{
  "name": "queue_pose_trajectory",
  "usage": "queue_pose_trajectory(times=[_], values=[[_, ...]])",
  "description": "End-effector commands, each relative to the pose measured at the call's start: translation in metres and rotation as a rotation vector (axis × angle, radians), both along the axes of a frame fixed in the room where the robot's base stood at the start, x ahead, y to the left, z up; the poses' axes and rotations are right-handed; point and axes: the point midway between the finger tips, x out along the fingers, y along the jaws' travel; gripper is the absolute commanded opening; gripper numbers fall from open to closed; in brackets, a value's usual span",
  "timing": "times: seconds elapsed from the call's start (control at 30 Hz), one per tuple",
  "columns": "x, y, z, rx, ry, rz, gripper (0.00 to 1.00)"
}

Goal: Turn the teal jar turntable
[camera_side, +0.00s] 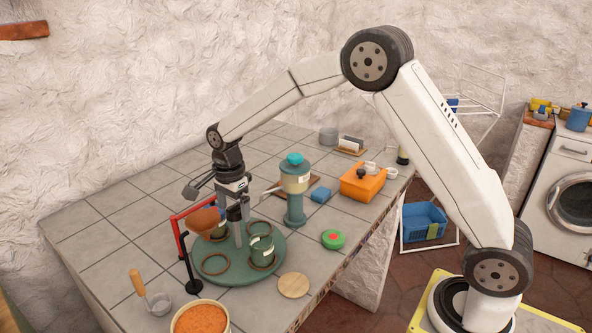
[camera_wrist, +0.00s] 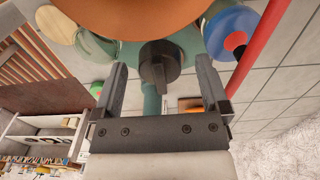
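The teal turntable (camera_side: 238,275) is a round disc near the front of the tiled counter. It bears a green jar with a pale label (camera_side: 262,256), empty brown rings (camera_side: 215,264) and a grey central post (camera_side: 241,236). My gripper (camera_side: 238,208) points down above the turntable, by the top of the post. In the wrist view my gripper (camera_wrist: 160,75) is open. A dark knob (camera_wrist: 158,66) shows between its fingers, with gaps on both sides; contact is not visible. A terracotta bowl-like shape (camera_side: 203,219) beside the post hides part of the disc.
A red bar frame (camera_side: 177,230) with a black stand (camera_side: 191,270) stands close left of the turntable. A teal-topped dispenser (camera_side: 294,190) stands behind right. A wooden disc (camera_side: 294,285), green round item (camera_side: 333,239) and orange-filled tub (camera_side: 201,318) lie nearby. The back-left counter is clear.

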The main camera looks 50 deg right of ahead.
Motion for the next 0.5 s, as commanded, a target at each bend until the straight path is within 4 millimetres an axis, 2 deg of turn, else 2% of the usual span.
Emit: queue_pose_trajectory(times=[0.27,0.5], values=[[0.0,0.0,0.005,0.0,0.0,0.0,0.95],[0.001,0.0,0.029,0.0,-0.003,0.0,0.95]])
